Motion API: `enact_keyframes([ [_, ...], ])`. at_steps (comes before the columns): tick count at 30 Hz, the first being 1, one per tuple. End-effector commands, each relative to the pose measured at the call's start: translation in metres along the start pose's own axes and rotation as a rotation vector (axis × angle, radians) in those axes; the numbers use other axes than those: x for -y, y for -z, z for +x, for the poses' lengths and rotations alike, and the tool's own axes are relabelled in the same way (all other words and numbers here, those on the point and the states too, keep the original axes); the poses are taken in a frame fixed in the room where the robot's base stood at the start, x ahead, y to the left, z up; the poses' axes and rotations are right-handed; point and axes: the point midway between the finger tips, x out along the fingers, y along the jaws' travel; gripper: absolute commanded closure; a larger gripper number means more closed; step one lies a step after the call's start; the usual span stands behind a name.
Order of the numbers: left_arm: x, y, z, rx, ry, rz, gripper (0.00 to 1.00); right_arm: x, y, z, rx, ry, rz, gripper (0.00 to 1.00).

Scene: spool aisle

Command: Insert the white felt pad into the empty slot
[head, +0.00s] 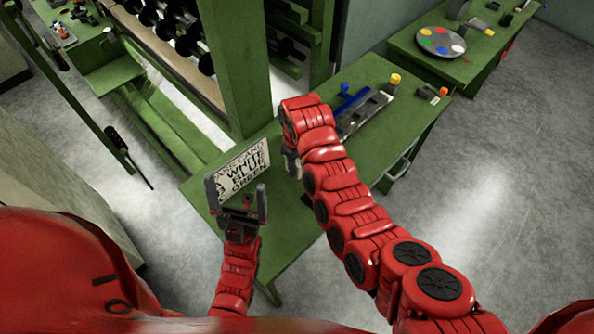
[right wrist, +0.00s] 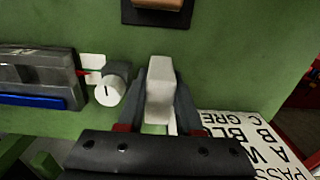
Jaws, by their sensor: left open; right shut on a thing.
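My right gripper (right wrist: 160,90) is shut on a white block-like pad (right wrist: 159,75), which stands out between its fingers over the green bench top. In the head view my right gripper (head: 291,162) is at the bench, partly hidden by its own red arm. My left gripper (head: 238,190) is open and empty, in front of the printed white card (head: 243,166). A grey fixture (right wrist: 38,75) with a blue strip lies left of the pad in the right wrist view; it also shows in the head view (head: 362,112). I cannot make out an empty slot.
A white dial (right wrist: 110,91) sits between the fixture and the pad. A brown piece on a dark plate (right wrist: 157,15) lies beyond the pad. A second green bench holds a round palette (head: 440,41). A green post (head: 234,65) rises behind the near bench (head: 290,210).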

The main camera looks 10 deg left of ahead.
Motion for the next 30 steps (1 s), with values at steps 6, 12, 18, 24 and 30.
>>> enact_keyframes([
  [6,0.001,0.002,0.011,0.0,0.0,0.0,0.0,-0.001,0.0,0.007,0.007,0.002,-0.001,1.0],
  [12,0.001,0.004,0.021,0.0,0.0,0.0,0.0,-0.002,0.001,0.028,0.003,0.0,-0.001,1.0],
  [18,0.001,0.004,0.021,0.0,0.0,0.0,0.0,-0.002,0.002,0.035,-0.002,0.0,0.0,1.0],
  [24,0.001,0.003,0.019,0.0,0.0,0.0,0.0,-0.002,0.002,0.038,-0.001,0.0,0.0,1.0],
  [30,0.001,0.003,0.018,0.0,0.0,0.0,0.0,-0.002,0.002,0.038,-0.001,0.0,0.0,0.43],
])
